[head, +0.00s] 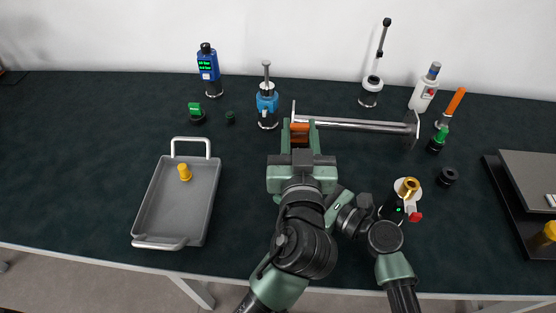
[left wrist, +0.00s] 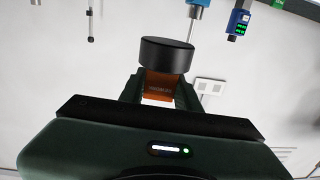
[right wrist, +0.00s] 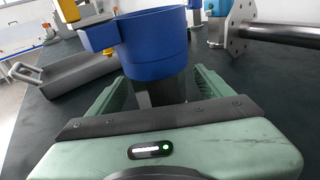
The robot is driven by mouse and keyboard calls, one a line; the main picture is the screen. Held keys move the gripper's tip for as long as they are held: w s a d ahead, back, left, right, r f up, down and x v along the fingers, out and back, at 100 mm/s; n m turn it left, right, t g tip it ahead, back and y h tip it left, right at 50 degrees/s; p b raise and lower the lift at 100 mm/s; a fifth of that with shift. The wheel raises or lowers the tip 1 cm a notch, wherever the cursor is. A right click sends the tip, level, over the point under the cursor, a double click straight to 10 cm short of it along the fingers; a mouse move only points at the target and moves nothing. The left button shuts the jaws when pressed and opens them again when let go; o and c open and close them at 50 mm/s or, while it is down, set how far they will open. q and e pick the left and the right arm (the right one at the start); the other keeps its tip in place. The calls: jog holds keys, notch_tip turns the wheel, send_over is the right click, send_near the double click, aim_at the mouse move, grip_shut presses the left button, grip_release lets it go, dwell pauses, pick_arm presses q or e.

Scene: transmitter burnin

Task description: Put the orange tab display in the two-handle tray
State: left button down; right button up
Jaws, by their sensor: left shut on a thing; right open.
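The orange tab display (head: 300,127) is between the fingers of my left gripper (head: 300,122), which is shut on it. In the left wrist view its orange part (left wrist: 160,86) shows between the fingers, with a black round piece (left wrist: 166,55) beyond. The two-handle tray (head: 151,211), grey with pale handles, stands at the left of the table; my left gripper is to its right, apart from it. My right gripper (right wrist: 163,85) is open, with a blue cup-shaped thing (right wrist: 153,42) in front of and partly between its fingers.
A yellow piece (head: 184,173) stands in the tray. A metal bar on end plates (head: 360,124) lies just right of my left gripper. A blue bottle-like device (head: 267,105) stands behind. A brass-topped device (head: 407,190) stands near my right arm. Table between tray and left arm is clear.

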pick_arm(q)
jog(key=shift+s+d+r, duration=0.1)
jog(key=shift+d, duration=0.05)
notch_tip(320, 180, down, 4)
jog(key=shift+f, duration=2.85)
jog(key=shift+b, duration=0.35)
jog(key=shift+f, duration=0.15)
jog(key=c, duration=1)
grip_release()
